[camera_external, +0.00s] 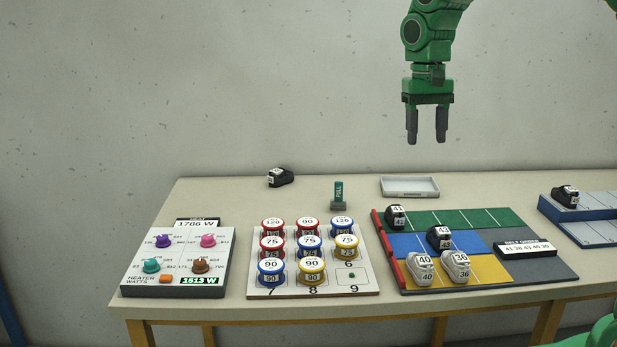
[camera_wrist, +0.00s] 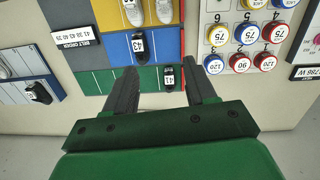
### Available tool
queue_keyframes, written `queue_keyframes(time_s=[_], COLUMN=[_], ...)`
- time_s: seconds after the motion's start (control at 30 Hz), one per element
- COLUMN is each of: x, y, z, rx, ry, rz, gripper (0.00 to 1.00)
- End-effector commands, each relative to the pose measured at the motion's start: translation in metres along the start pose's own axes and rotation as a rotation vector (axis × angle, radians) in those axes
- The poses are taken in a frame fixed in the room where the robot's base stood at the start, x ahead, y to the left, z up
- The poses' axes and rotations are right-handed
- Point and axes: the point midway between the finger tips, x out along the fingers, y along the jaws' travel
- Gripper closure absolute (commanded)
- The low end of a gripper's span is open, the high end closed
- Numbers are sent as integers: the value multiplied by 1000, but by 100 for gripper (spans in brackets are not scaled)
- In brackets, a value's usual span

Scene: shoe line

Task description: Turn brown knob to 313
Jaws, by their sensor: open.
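The brown knob (camera_external: 201,265) is at the lower right of the white heater panel (camera_external: 130,268) at the left end of the table. Teal (camera_external: 151,265), purple (camera_external: 162,241) and pink (camera_external: 208,240) knobs share the panel. One display reads 1786 W and a lower green one reads about 1513 W. The small dial numbers are too blurred to read. My gripper (camera_external: 427,138) is open and empty, high above the table, far to the right of the panel. In the wrist view my gripper (camera_wrist: 166,92) points at the shoe mat, and only the panel's edge shows at far right.
A board with several numbered colored cans (camera_external: 271,246) stands right of the panel. A colored shoe mat (camera_external: 480,217) with several shoes lies further right. A white tray (camera_external: 409,187), a green FULL sign (camera_external: 339,193) and a black shoe (camera_external: 280,177) are at the back.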

Motion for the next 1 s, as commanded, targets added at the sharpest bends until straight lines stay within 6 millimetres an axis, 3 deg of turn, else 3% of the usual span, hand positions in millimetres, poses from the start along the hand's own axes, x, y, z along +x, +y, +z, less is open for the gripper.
queue_keyframes(time_s=[0.2,0.5,1.0], x=[9,24,70], y=[-61,-149,-304], z=[-29,-54,-59], rx=[-16,-34,-61], ry=[11,28,55], rz=[2,0,-10], gripper=[44,44,44])
